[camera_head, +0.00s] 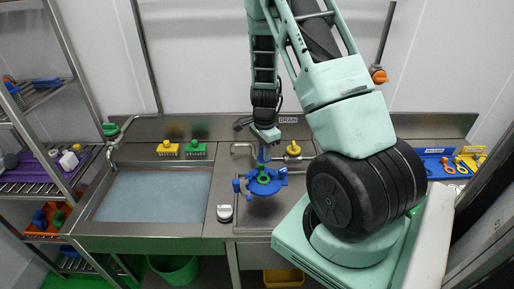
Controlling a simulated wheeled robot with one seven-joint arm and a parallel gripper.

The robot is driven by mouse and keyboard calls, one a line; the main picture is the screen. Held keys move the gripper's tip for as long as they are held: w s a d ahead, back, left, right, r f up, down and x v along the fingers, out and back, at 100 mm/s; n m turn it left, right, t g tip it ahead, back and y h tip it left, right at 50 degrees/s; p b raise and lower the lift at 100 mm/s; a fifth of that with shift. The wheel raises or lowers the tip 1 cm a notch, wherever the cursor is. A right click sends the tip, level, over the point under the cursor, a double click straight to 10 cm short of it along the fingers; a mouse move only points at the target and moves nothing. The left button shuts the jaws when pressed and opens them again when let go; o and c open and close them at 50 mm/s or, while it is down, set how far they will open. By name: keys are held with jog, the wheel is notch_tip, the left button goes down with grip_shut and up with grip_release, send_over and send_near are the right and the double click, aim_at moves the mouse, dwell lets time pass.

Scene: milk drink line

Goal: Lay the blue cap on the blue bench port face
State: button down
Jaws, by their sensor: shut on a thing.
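My gripper (264,148) points down over the bench, right of the sink. It is shut on a small blue piece (262,158), which I take to be the blue cap; the fingers hide much of it. Just below is a round blue fitting (272,188) with side lugs and a green ring (263,178) near its middle. I take this fitting to be the blue bench port. The held piece is above or against it; I cannot tell whether they touch.
A sink (150,197) fills the bench's left part.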

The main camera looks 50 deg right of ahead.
aim_at(263, 178)
jog(key=shift+f+b, duration=3.5)
jog(key=shift+f, duration=0.95)
jog(key=shift+f, duration=0.25)
jog(key=c, duration=1.2)
grip_release()
jog(key=shift+s, duration=0.1)
jog(key=shift+o, duration=0.2)
jog(key=shift+r, duration=0.1)
jog(key=shift+w+r, duration=0.15)
jog(key=shift+w, duration=0.05)
jog(key=r, duration=0.5)
jog(key=r+b, duration=0.1)
jog(key=r, duration=0.5)
jog(key=r+b, duration=0.1)
jog(key=r, duration=0.5)
jog(key=shift+s, duration=0.25)
